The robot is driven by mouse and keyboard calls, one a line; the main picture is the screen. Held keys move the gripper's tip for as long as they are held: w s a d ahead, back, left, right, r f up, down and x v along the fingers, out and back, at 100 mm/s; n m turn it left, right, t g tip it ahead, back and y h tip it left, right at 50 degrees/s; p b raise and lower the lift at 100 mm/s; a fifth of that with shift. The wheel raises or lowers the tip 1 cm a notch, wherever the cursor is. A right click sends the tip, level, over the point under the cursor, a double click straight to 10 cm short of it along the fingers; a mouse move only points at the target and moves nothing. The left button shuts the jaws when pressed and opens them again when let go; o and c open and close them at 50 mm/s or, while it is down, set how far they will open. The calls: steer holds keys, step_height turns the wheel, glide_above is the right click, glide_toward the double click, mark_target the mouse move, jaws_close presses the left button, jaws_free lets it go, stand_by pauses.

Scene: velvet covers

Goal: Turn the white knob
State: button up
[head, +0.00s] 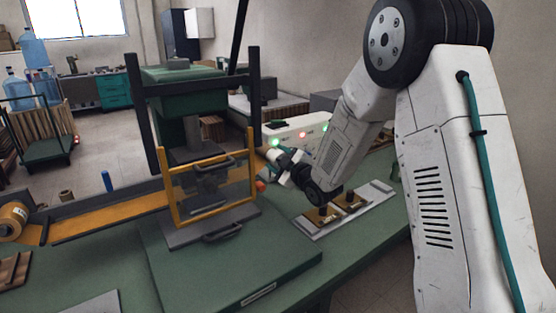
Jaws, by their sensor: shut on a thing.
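My gripper (276,159) reaches left and is shut at the front of a long white control box (305,131), just right of the press. The white knob is too small and too covered by the fingers to make out clearly; it appears to be between the fingertips. My forearm hides part of the right end of the box.
A green press (180,88) with a yellow-framed clear guard (213,190) stands close left of my gripper. A small orange-red part (260,185) sits between them. Below my wrist lies a pale plate (318,228) with brass fittings. The green bench front is mostly clear.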

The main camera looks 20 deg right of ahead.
steer(key=o, duration=1)
steer(key=shift+c, duration=0.2)
steer(key=v, duration=0.7)
steer(key=shift+s, duration=0.4)
